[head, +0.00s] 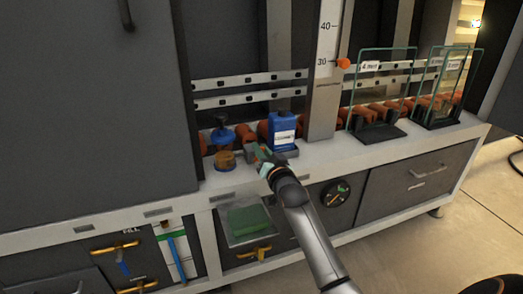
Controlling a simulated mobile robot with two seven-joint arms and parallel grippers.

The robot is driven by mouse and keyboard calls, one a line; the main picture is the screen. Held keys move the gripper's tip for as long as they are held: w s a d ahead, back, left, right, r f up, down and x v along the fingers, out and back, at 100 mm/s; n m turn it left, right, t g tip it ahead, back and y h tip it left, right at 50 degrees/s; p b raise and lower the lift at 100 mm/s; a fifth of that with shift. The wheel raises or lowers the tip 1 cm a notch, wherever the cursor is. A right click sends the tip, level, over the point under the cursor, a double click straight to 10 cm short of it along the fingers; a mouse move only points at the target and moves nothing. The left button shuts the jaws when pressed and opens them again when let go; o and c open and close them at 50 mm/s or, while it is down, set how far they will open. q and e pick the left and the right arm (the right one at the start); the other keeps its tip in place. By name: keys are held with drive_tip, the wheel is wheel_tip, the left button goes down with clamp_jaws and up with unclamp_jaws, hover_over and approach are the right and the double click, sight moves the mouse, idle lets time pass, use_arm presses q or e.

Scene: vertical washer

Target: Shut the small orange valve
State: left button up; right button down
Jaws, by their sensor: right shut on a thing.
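My right gripper (261,156) is shut at the front of the white counter, just left of the blue bottle. Its fingers hide most of what they hold. An orange fitting (244,134) shows directly behind the fingertips, between the bottle and a blue valve (223,133) with an amber part (225,160) below it. The small orange valve seems to be the part in the fingers, but its handle and angle cannot be made out. My left gripper is not in view.
The blue bottle (283,131) stands close to the right of my gripper. A scale column (325,100) and glass-panelled stands (380,131) are farther right. A large dark cabinet (90,100) blocks the left. The counter front (345,160) has free room.

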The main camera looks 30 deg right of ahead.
idle(0.3)
drive_tip(key=shift+a+r+p, duration=0.1)
drive_tip(key=shift+r+p, duration=0.05)
drive_tip(key=shift+p, duration=0.25)
drive_tip(key=n+p, duration=0.2)
drive_tip(key=a+n+p, duration=0.1)
drive_tip(key=p, duration=0.1)
drive_tip(key=shift+w+a+r+n, duration=0.15)
drive_tip(key=shift+w+r+n, duration=0.05)
drive_tip(key=shift+n, duration=0.2)
drive_tip(key=shift+a+f+n, duration=0.15)
drive_tip(key=shift+n, duration=0.25)
drive_tip(key=c, duration=0.8)
unclamp_jaws()
drive_tip(key=shift+o, duration=0.2)
